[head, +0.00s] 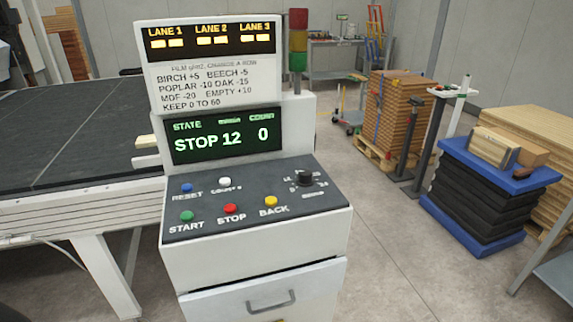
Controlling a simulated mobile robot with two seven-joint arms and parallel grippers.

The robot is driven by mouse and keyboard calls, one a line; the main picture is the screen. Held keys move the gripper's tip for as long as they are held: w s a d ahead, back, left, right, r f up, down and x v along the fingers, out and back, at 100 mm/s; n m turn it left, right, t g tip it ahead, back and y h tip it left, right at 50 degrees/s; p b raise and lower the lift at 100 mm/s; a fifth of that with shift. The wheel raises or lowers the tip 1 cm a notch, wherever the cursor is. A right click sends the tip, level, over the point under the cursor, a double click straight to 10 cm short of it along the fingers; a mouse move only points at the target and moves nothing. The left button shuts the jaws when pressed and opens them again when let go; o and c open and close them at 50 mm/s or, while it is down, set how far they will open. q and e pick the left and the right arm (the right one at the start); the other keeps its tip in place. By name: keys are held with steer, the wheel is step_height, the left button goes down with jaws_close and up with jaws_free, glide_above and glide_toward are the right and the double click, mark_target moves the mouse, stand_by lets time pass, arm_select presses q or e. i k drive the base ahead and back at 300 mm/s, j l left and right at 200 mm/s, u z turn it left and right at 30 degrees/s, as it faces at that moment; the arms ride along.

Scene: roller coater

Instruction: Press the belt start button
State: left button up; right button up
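The control console (254,255) stands in the middle of the head view. Its sloping dark panel (250,210) carries the green START button (187,216) at the front left. The red STOP button (231,208) and yellow BACK button (271,201) sit to its right. The blue RESET button (187,188), a white button (224,181) and a black knob (304,178) are behind. The display (225,135) reads STATE STOP, with 12 and 0 beside it. Neither of my grippers is in view.
A dark belt (65,130) on a white frame lies to the left. A signal tower (298,40) rises behind the console. At right stand a blue lift table (470,205) with boards on it and a wood stack (393,115). The floor between (385,260) is clear.

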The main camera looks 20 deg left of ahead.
mark_target(187, 217)
steer(key=k+j+u, duration=0.1)
steer(key=u, duration=1.05)
steer(key=j, duration=0.1)
